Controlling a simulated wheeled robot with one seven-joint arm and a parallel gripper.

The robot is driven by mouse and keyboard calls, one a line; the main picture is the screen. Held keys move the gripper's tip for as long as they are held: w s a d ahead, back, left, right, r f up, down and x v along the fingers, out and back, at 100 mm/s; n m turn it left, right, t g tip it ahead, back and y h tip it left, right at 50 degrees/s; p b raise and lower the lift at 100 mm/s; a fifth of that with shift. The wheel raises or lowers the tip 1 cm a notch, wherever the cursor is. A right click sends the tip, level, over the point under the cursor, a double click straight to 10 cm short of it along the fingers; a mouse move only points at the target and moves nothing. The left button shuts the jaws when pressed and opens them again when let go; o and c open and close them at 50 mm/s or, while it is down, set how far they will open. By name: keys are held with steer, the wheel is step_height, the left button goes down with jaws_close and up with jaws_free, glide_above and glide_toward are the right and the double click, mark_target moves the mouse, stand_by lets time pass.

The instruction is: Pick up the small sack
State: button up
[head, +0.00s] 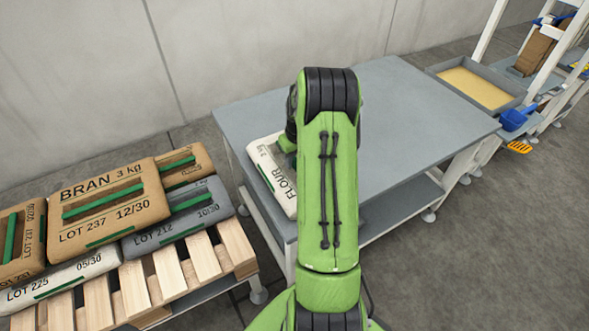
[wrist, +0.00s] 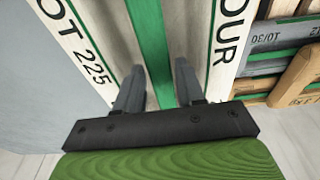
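A white sack with green stripes and the word FLOUR (head: 268,178) lies on the left end of the grey table, partly hidden behind my arm. In the wrist view the sack (wrist: 95,25) fills the middle, with LOT 225 printed on it and a green strip (wrist: 152,30) along it. My gripper (wrist: 160,70) is over the sack, its two fingers apart, one on each side of the green strip. I cannot tell whether they touch it. In the head view my gripper is mostly hidden by the arm.
A wooden pallet (head: 195,262) at left holds several stacked sacks, including a brown BRAN sack (head: 105,205) and a grey sack (head: 180,222). The grey table (head: 410,115) is clear to the right. A tray (head: 475,85) and a blue scoop (head: 514,119) are at the far right.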

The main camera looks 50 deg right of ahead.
jaws_close()
stand_by(1.0)
steer(key=shift+w+d+r, duration=0.1)
steer(key=shift+w+r, duration=0.05)
